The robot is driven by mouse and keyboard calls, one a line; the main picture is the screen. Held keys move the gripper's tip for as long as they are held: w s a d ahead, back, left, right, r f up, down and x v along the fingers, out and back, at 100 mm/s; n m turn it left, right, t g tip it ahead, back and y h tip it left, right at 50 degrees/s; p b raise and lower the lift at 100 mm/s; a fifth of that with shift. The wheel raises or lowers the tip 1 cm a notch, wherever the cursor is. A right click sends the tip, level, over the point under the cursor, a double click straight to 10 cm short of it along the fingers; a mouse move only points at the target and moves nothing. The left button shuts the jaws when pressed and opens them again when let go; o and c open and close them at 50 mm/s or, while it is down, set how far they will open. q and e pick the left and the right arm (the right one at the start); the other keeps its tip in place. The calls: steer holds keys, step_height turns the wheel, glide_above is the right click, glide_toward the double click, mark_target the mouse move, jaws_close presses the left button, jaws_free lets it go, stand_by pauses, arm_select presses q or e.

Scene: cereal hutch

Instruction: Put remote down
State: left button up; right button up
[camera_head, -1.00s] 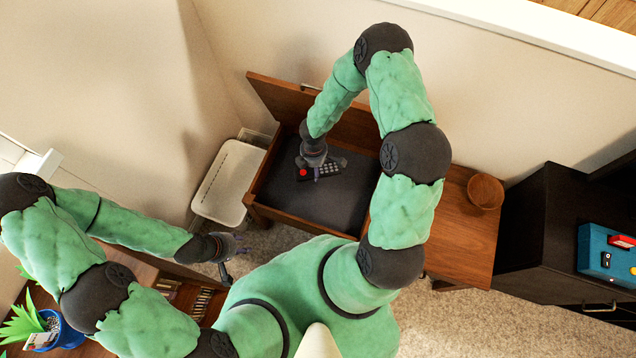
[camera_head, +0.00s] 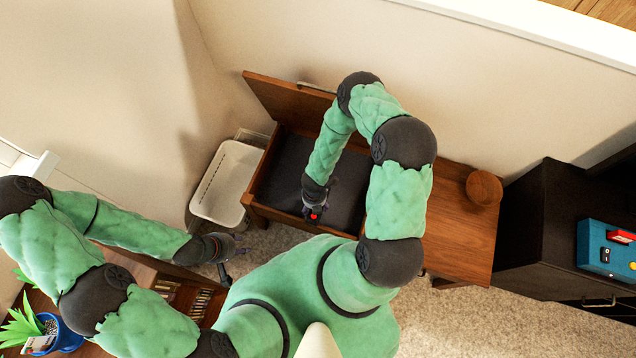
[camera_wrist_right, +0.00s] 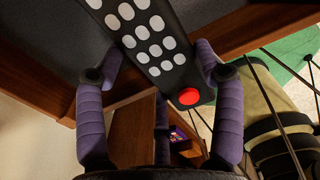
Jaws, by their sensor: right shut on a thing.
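The dark remote with pale buttons and a red button (camera_wrist_right: 160,45) lies between the purple fingers of my right gripper (camera_wrist_right: 160,62) in the right wrist view. My right gripper (camera_head: 314,212) is shut on it. In the head view only the remote's red-button end (camera_head: 313,217) shows; the gripper and wrist hide the rest. The remote is over the front part of the open wooden compartment with a dark lining (camera_head: 345,205); I cannot tell whether it touches the lining. My left gripper (camera_head: 232,262) is open and empty at the lower left, away from the remote.
The compartment's raised lid (camera_head: 285,100) leans at the back. A pale bin (camera_head: 222,185) stands on its left. A wooden top with a round wooden bowl (camera_head: 484,187) is on its right. A dark cabinet (camera_head: 540,230) stands further right. The compartment's lining is otherwise clear.

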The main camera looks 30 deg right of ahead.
steer(key=w+d+f, duration=0.1)
steer(key=w+d+f+b, duration=0.1)
steer(key=w, duration=0.1)
steer(key=w+d+f, duration=0.1)
steer(key=shift+w+d+f, duration=0.1)
steer(key=shift+w+d, duration=0.25)
steer(key=shift+w, duration=0.05)
steer(key=w+d+f+b, duration=0.1)
steer(key=w+f, duration=0.1)
steer(key=f, duration=0.1)
steer(key=w+d+f+b, duration=0.1)
steer(key=f, duration=0.1)
steer(key=shift+w+d+f+b, duration=0.1)
steer(key=shift+w+d+b, duration=0.1)
steer(key=shift+d+b, duration=0.15)
steer(key=shift+w+f+b, duration=0.1)
steer(key=shift+f+b, duration=0.8)
steer(key=shift+f, duration=0.7)
steer(key=shift+f, duration=0.15)
steer(key=o, duration=1.2)
